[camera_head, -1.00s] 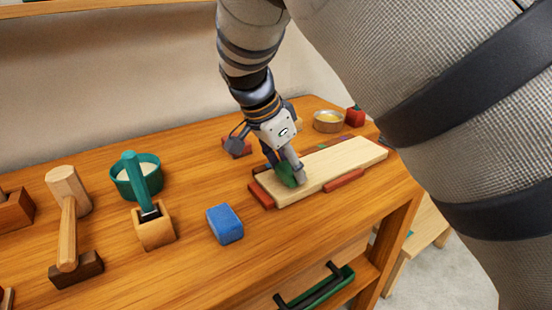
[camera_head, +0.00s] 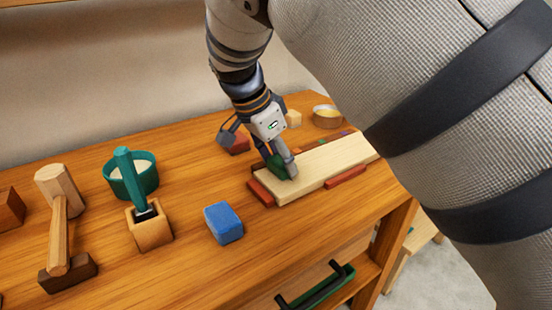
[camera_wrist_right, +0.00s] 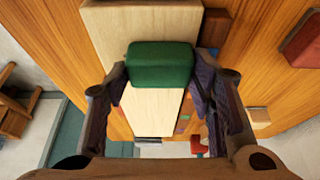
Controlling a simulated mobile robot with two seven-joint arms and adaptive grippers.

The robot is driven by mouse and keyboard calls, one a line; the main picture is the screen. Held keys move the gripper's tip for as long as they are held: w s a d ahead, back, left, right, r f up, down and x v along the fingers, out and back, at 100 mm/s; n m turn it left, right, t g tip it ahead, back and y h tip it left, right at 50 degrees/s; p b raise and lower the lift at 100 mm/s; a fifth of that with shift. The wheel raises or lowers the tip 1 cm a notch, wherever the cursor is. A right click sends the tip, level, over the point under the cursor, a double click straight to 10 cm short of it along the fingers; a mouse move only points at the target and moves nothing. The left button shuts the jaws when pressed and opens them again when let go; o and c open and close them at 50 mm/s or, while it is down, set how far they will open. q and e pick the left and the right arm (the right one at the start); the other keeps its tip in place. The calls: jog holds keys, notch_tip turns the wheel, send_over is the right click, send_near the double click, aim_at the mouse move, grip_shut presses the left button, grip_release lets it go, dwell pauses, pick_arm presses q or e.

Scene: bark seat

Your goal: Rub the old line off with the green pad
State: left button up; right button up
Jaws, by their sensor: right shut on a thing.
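My right gripper (camera_head: 281,172) is shut on the green pad (camera_head: 275,164), low at the left end of a pale wooden board (camera_head: 325,160). In the right wrist view the green pad (camera_wrist_right: 160,64) sits between the two fingers (camera_wrist_right: 160,82), with the pale board (camera_wrist_right: 152,110) beneath it. I cannot tell whether the pad presses on the board. No line can be made out on the visible part of the board; the pad and fingers hide part of it. My left gripper is not in view.
Red blocks (camera_head: 345,177) border the board. A blue block (camera_head: 224,223) lies front left of it. A teal bowl (camera_head: 146,187), a wooden mallet (camera_head: 57,225) and a teal-handled tool in a wooden holder (camera_head: 150,232) stand left. A round tin (camera_head: 327,117) stands behind.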

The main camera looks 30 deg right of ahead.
jog(key=shift+r, duration=0.15)
jog(key=shift+s+r+p, duration=0.35)
jog(key=shift+s+p, duration=0.2)
jog(key=shift+s, duration=0.25)
jog(key=shift+s+d+f, duration=0.15)
jog(key=shift+s+f, duration=0.15)
jog(key=shift+s, duration=0.45)
jog(key=shift+w+f+b, duration=0.15)
jog(key=shift+w+f, duration=0.1)
jog(key=shift+w, duration=0.25)
jog(key=shift+w+f+b, duration=0.15)
jog(key=shift+w+f, duration=0.05)
jog(key=shift+w, duration=0.75)
jog(key=shift+r, duration=0.15)
jog(key=shift+s+r, duration=0.15)
jog(key=shift+r, duration=0.05)
jog(key=shift+s+r+p, duration=0.15)
jog(key=shift+s+p, duration=0.2)
jog(key=shift+s, duration=0.95)
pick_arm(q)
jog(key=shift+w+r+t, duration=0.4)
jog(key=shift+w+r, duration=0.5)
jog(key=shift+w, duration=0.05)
